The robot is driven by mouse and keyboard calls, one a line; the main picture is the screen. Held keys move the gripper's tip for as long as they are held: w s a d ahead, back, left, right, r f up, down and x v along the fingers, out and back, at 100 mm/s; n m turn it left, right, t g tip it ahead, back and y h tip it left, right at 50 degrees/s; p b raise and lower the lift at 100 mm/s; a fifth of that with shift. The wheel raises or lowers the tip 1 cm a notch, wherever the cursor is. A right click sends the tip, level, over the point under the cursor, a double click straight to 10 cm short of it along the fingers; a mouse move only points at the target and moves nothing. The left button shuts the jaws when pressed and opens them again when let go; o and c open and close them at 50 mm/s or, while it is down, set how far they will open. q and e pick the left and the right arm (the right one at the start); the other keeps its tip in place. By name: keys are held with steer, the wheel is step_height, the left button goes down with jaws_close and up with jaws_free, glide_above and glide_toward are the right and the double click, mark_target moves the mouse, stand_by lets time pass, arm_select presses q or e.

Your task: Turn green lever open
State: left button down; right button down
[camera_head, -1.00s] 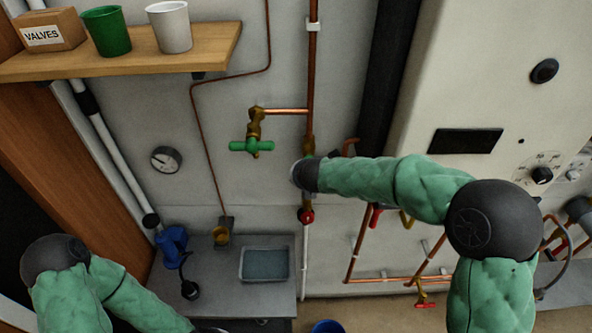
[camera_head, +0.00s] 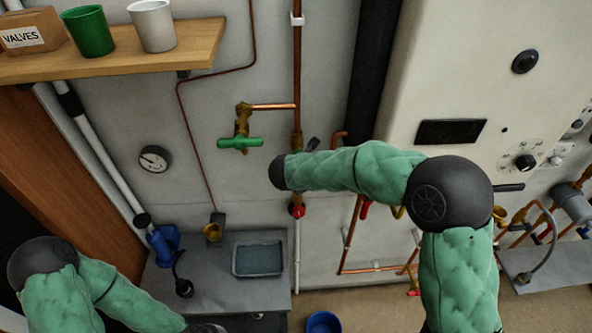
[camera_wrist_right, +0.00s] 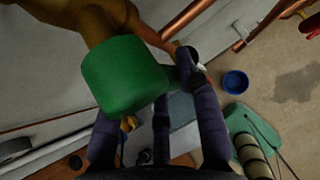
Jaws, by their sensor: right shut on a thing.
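In the right wrist view, a dark green lever (camera_wrist_right: 176,80) shows between the fingertips of my right gripper (camera_wrist_right: 184,66), which is shut on it. Much of the lever is hidden. In the head view my right forearm crosses in front of the upright copper pipe (camera_head: 297,80), hiding the lever and most of the gripper. A tap with a green T-shaped handle (camera_head: 240,143) is on the wall to the left of my right wrist. A large green block on brass (camera_wrist_right: 125,75), probably this handle, looms close in the right wrist view.
A red valve knob (camera_head: 297,210) is just below my right wrist. A shelf (camera_head: 130,60) with a box and two cups is at upper left. A grey tray (camera_head: 258,259) sits on the bench below. A blue bucket (camera_head: 323,322) is on the floor.

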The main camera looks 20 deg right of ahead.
steer(key=c, duration=0.8)
jaws_free()
steer(key=shift+c, duration=0.2)
steer(key=v, duration=1.2)
steer(key=shift+f, duration=0.1)
